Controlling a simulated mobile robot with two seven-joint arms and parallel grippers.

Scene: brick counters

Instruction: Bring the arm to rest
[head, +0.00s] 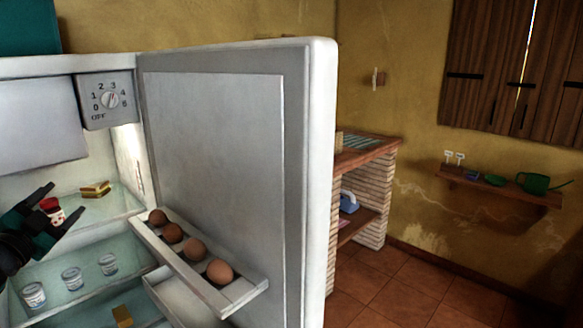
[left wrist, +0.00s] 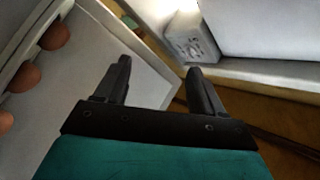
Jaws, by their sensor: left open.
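My left gripper (head: 55,215) is at the left edge of the head view, inside or in front of the open fridge. Its two dark fingers are apart. A small jar with a red lid (head: 51,208) shows between the fingers in that view; I cannot tell whether it is between them or behind them. In the left wrist view the gripper (left wrist: 158,80) has its fingers spread, with nothing held between them. My right gripper is in neither view.
The fridge door (head: 215,150) stands wide open, with several eggs (head: 196,250) in its rack. Several small cups (head: 72,279) stand on a fridge shelf, and a yellow wedge (head: 96,189) lies higher up. A brick counter (head: 368,150) and wall shelf (head: 500,187) are beyond the door.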

